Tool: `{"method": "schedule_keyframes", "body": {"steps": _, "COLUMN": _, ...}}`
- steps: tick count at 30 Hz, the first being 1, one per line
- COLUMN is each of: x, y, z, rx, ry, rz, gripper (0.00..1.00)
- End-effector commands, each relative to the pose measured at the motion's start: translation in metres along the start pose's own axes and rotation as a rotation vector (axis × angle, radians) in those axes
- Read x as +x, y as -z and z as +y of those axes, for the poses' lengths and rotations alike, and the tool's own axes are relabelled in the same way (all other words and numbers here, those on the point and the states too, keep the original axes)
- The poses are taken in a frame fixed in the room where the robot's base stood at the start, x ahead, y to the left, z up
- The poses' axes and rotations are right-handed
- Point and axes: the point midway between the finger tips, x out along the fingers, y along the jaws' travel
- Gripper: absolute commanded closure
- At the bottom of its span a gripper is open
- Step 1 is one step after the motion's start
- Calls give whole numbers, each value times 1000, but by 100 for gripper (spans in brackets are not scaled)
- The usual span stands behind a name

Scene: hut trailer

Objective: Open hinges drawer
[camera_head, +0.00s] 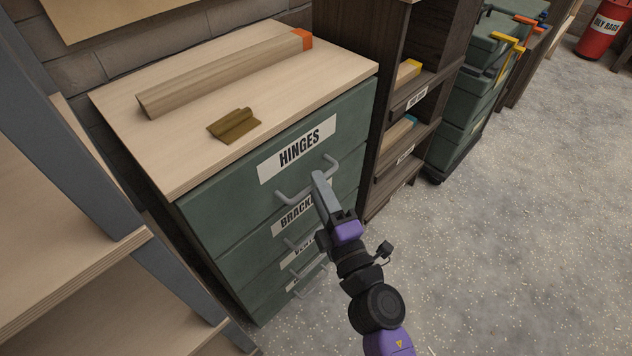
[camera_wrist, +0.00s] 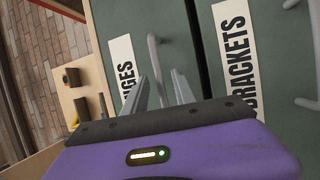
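The hinges drawer (camera_head: 230,205) is the top green drawer of a cabinet, with a white HINGES label (camera_head: 297,149). It looks closed, its front flush with the drawers below. Its grey bar handle (camera_head: 329,163) sticks out below the label and also shows in the wrist view (camera_wrist: 153,50). My gripper (camera_head: 318,178) is at the middle of this handle and hides part of it. In the wrist view the fingers (camera_wrist: 160,82) are apart, with the handle bar running between them. I cannot tell whether either finger touches the bar.
The brackets drawer (camera_head: 290,211) and more drawers with handles lie below. A wooden bar with an orange end (camera_head: 225,75) and a brass hinge (camera_head: 234,125) lie on the cabinet top. Dark shelving (camera_head: 385,150) stands close on the right. The floor (camera_head: 520,220) at right is clear.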

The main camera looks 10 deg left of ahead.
Motion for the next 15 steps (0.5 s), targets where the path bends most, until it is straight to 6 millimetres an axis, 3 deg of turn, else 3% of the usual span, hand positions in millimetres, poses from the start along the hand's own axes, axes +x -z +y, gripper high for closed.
{"method": "schedule_keyframes", "body": {"steps": 6, "x": 16, "y": 0, "z": -1, "rx": 2, "ry": 1, "rz": 0, "gripper": 68}}
{"method": "schedule_keyframes", "body": {"steps": 14, "x": 17, "y": 0, "z": 0, "rx": 2, "ry": 1, "rz": -1, "gripper": 68}}
{"method": "schedule_keyframes", "body": {"steps": 15, "x": 17, "y": 0, "z": 0, "rx": 2, "ry": 1, "rz": -1, "gripper": 73}}
